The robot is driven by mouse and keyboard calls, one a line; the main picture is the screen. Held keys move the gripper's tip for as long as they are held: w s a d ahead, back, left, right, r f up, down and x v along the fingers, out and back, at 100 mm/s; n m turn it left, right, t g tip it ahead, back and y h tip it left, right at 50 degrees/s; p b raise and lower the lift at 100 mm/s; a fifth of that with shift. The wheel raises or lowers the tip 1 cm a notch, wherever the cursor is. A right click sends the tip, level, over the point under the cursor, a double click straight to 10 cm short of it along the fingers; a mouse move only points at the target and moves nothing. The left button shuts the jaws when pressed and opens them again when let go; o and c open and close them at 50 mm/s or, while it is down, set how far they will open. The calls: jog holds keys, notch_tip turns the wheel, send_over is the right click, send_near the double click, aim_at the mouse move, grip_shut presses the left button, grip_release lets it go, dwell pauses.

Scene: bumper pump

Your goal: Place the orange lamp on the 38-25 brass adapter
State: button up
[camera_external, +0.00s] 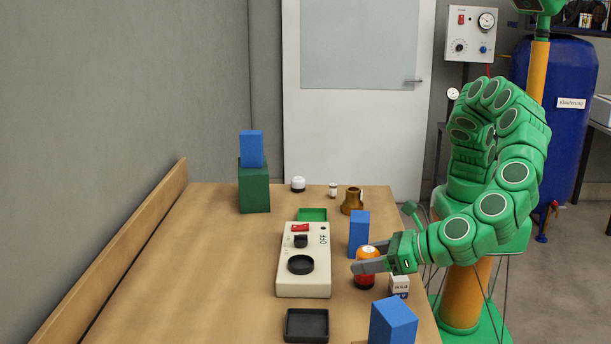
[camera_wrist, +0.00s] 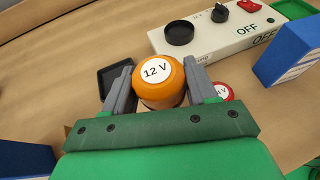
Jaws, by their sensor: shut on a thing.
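The orange lamp (camera_wrist: 160,92) has a round white label reading 12 V. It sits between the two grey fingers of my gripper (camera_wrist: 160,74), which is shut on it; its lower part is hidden. In the external view the lamp (camera_external: 369,251) shows above the fingers of my gripper (camera_external: 369,265), near the right side of the table. A brass adapter (camera_external: 352,203), wide at the base and narrower on top, stands farther back on the table, apart from my gripper. Its size marking cannot be read.
A red lamp (camera_wrist: 222,92) is beside my right finger. A blue block (camera_external: 359,232) stands between my gripper and the adapter. A switch box (camera_external: 304,270) lies to the left, with a black tray (camera_external: 306,325) in front. Another blue block (camera_external: 393,320) is near the front. The table's left side is clear.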

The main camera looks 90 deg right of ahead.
jog(key=w+d+r+m+h, duration=0.2)
jog(key=w+d, duration=0.2)
jog(key=d, duration=0.8)
notch_tip(320, 180, up, 3)
jog(key=m+g+h, duration=0.6)
jog(key=m, duration=0.1)
send_over(353, 189)
jog(key=shift+f, duration=3.55)
jog(key=shift+f, duration=0.15)
jog(key=o, duration=1.1)
jog(key=v, duration=1.2)
jog(key=shift+r, duration=0.3)
